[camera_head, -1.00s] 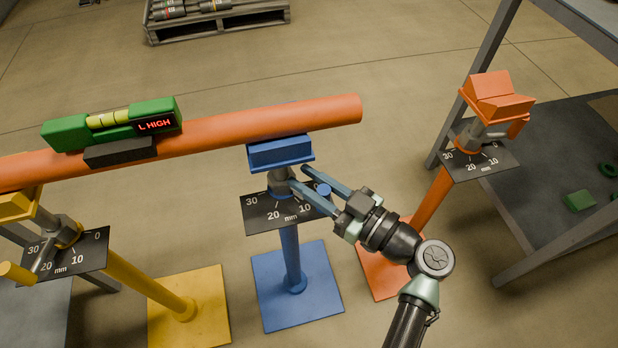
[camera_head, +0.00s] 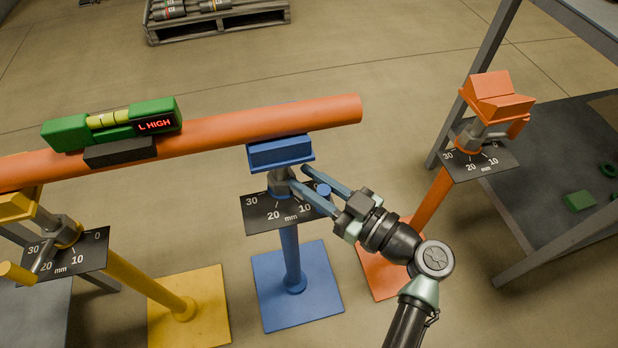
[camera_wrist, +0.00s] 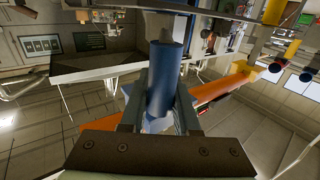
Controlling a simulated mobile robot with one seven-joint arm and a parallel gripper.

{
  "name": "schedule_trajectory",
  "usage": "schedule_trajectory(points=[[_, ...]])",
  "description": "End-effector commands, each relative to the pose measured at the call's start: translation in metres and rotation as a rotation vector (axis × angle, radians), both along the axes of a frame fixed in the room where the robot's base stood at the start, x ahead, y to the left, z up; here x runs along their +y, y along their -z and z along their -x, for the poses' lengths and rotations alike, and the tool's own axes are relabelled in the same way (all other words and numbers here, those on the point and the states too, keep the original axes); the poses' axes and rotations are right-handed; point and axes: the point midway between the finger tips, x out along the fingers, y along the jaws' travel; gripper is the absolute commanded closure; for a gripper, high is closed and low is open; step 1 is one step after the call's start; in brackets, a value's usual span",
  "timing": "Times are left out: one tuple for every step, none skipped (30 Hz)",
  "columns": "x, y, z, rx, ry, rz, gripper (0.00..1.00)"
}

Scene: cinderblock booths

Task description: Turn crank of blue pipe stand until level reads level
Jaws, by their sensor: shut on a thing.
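The blue pipe stand (camera_head: 291,256) stands upright with its blue head (camera_head: 280,153) under the right part of the orange pipe (camera_head: 245,125). Its black dial plate (camera_head: 270,213) shows 30, 20 and 10 mm. The green level (camera_head: 115,121) sits on the pipe at left, and its red display reads "L HIGH". My gripper (camera_head: 316,190) is at the right of the blue stand's collar, its fingers around the blue crank handle (camera_head: 323,190). In the wrist view the blue handle (camera_wrist: 165,80) stands between the fingers (camera_wrist: 160,118), which are shut on it.
A yellow stand (camera_head: 140,280) holds the pipe's left part. An orange stand (camera_head: 432,200) without a pipe is at right, beside a grey metal shelf (camera_head: 535,190) with green parts. A pallet (camera_head: 215,22) lies on the floor at the back. Open floor lies behind the pipe.

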Motion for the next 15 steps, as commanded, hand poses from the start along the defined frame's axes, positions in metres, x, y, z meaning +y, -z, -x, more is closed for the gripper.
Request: schedule_trajectory(points=[[0.0, 0.0, 0.001, 0.001, 0.007, -0.001, 1.0], [0.0, 0.0, 0.001, 0.001, 0.013, -0.001, 1.0], [0.001, 0.0, 0.002, 0.001, 0.022, -0.001, 1.0], [0.001, 0.0, 0.003, 0.0, 0.03, -0.001, 1.0], [0.002, 0.0, 0.003, 0.0, 0.04, -0.001, 1.0], [0.002, 0.0, 0.004, 0.0, 0.057, -0.001, 1.0], [0.003, 0.001, 0.005, 0.001, 0.072, -0.002, 1.0], [0.004, 0.001, 0.006, 0.001, 0.088, -0.001, 1.0], [0.005, 0.001, 0.008, 0.001, 0.111, -0.001, 1.0], [0.007, 0.001, 0.009, 0.002, 0.13, -0.002, 1.0], [0.008, 0.001, 0.01, 0.002, 0.151, -0.002, 1.0], [0.009, 0.001, 0.012, 0.002, 0.181, -0.003, 1.0], [0.011, 0.002, 0.013, 0.002, 0.204, -0.002, 1.0], [0.012, 0.002, 0.014, 0.003, 0.229, -0.001, 1.0], [0.013, 0.002, 0.016, 0.002, 0.264, -0.002, 1.0]])
